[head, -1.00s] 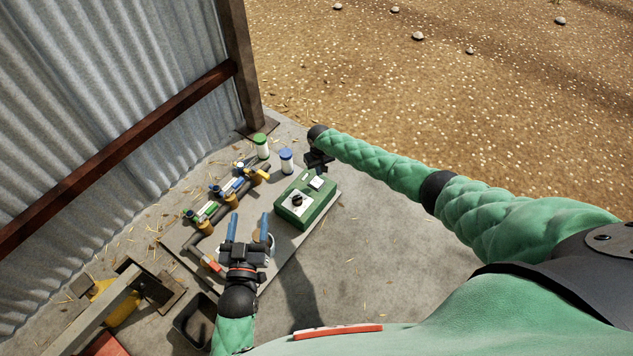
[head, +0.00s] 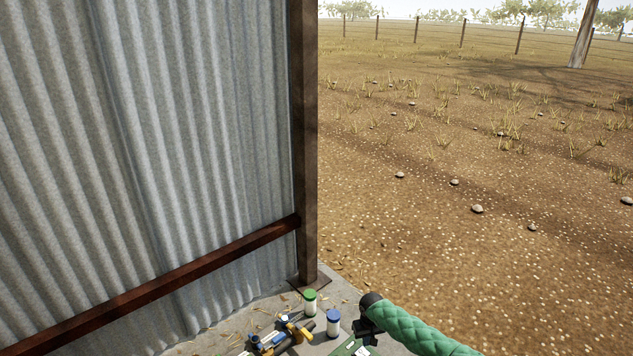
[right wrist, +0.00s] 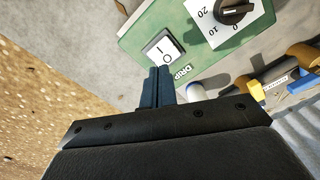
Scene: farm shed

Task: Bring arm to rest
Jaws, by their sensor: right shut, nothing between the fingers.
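My right arm comes in from the lower right in the head view. Its gripper (head: 366,332) is over the corner of a green control box (head: 352,348), mostly cut off by the bottom edge. In the right wrist view the two dark fingers (right wrist: 158,78) are shut together with nothing between them. Their tips are right by the white rocker switch (right wrist: 163,50) on the box; I cannot tell whether they touch it. A black dial (right wrist: 236,12) is beside the switch. My left gripper is out of view.
A green-lidded jar (head: 310,302) and a blue-lidded jar (head: 333,322) stand left of my right gripper. Pipes with valves (head: 278,340) are further left. A corrugated wall (head: 150,150) and a brown post (head: 304,140) close off the left. Open ground lies to the right.

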